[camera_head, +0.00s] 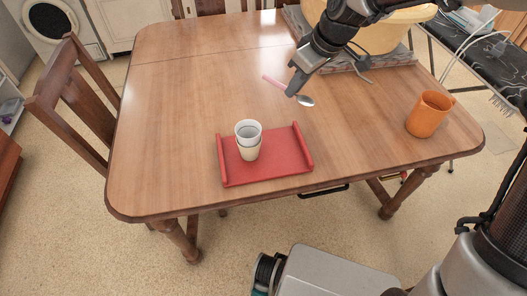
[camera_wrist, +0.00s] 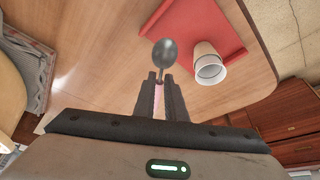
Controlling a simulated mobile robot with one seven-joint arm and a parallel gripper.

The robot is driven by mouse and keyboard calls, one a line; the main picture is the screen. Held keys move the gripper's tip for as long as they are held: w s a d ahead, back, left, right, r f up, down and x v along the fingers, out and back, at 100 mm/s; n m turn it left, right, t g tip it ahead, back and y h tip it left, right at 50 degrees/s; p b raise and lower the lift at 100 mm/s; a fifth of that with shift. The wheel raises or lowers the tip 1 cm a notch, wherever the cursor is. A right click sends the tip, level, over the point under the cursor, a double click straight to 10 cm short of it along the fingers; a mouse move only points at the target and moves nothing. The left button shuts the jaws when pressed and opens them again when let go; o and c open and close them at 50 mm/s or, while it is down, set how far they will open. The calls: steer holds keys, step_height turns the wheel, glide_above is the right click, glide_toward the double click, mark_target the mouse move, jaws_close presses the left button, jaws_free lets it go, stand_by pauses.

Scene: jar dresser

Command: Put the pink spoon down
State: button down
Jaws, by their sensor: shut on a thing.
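The pink spoon (camera_head: 304,100) has a pink handle and a silver bowl. My gripper (camera_head: 292,90) is shut on its handle, over the far right part of the wooden table in the head view. In the wrist view the spoon's bowl (camera_wrist: 166,55) points away from my gripper (camera_wrist: 160,80), and the pink handle lies between the two fingers. I cannot tell whether the spoon touches the table or is just above it.
A red tray (camera_head: 285,172) holds white stacked cups (camera_head: 248,148) near the table's front edge. An orange cup (camera_head: 429,114) stands at the right. A large yellow bowl (camera_head: 385,35) stands behind my arm.

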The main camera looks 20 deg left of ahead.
steer(key=s+n, duration=0.2)
steer(key=s, duration=0.4)
steer(key=b, duration=0.4)
glide_above(275, 152)
steer(key=d, duration=0.2)
steer(key=shift+g, duration=0.4)
steer(key=f, duration=1.2)
steer(key=shift+s+a+f, duration=0.1)
steer(key=shift+s+a, duration=0.05)
steer(key=shift+s, duration=0.15)
steer(key=shift+f+b, duration=0.55)
steer(key=shift+f, duration=2.05)
steer(key=shift+f, duration=0.15)
steer(key=c, duration=2.2)
jaws_free()
steer(key=o, duration=0.4)
